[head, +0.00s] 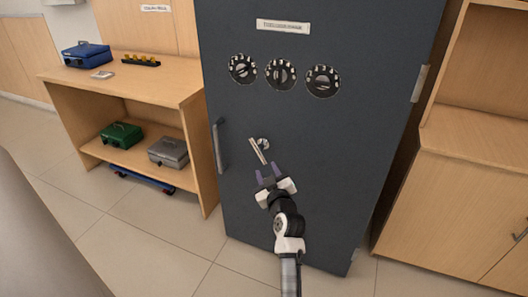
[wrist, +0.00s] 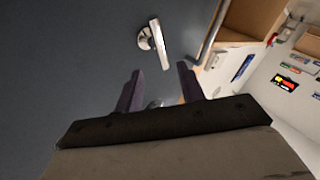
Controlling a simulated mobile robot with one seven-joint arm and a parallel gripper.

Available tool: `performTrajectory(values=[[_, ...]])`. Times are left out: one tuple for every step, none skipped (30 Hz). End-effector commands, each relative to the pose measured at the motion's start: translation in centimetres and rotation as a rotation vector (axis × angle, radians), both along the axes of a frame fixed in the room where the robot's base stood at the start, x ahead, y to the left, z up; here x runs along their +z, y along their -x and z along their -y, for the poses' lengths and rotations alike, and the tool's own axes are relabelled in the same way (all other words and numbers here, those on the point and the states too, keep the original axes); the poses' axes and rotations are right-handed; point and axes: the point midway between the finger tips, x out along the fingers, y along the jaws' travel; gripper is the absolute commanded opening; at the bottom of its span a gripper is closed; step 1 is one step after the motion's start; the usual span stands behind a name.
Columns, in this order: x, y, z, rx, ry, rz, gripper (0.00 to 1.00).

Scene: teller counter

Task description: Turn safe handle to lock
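The safe (head: 310,130) is a tall dark grey cabinet with its door shut. Its safe handle (head: 258,151) is a silver lever on a round base, low on the door and tilted from vertical in the head view. The handle also shows in the wrist view (wrist: 159,43), ahead of my fingers. My gripper (head: 270,177) is just below the handle in the head view, apart from it. Its two purple fingers are spread with nothing between them, as the wrist view (wrist: 160,88) also shows.
Three round dials (head: 281,75) sit above the handle, under a label plate (head: 283,27). A vertical pull bar (head: 219,146) is on the door's left edge. A wooden shelf unit (head: 130,85) with cash boxes stands left. A wooden cabinet (head: 455,190) stands right.

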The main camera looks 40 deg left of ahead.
Motion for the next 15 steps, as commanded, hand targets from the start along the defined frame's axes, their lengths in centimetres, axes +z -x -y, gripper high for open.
performTrajectory(values=[[0.3, -0.6, -0.8, 0.002, 0.001, 0.001, 0.39], [0.3, -0.9, -1.2, 0.002, 0.000, 0.000, 0.39], [0.3, -1.4, -1.9, 0.002, -0.001, 0.001, 0.39], [0.3, -1.8, -2.3, 0.002, 0.000, 0.000, 0.39], [0.4, -2.1, -2.8, 0.003, -0.001, 0.001, 0.39], [0.4, -2.6, -3.4, 0.002, -0.001, 0.001, 0.39], [0.4, -3.0, -3.9, 0.003, -0.001, 0.001, 0.39], [0.3, -3.3, -4.3, 0.003, -0.001, 0.001, 0.39], [0.3, -3.8, -4.9, 0.002, -0.001, 0.001, 0.39], [0.3, -4.1, -5.4, 0.002, -0.001, 0.001, 0.39], [0.3, -4.5, -5.8, 0.003, 0.000, 0.001, 0.39], [0.3, -4.9, -6.3, 0.002, 0.000, 0.002, 0.39], [0.3, -5.3, -6.7, 0.001, -0.001, 0.002, 0.39], [0.3, -5.5, -7.0, 0.002, -0.001, 0.001, 0.39], [0.3, -5.9, -7.5, 0.001, -0.002, 0.002, 0.39]])
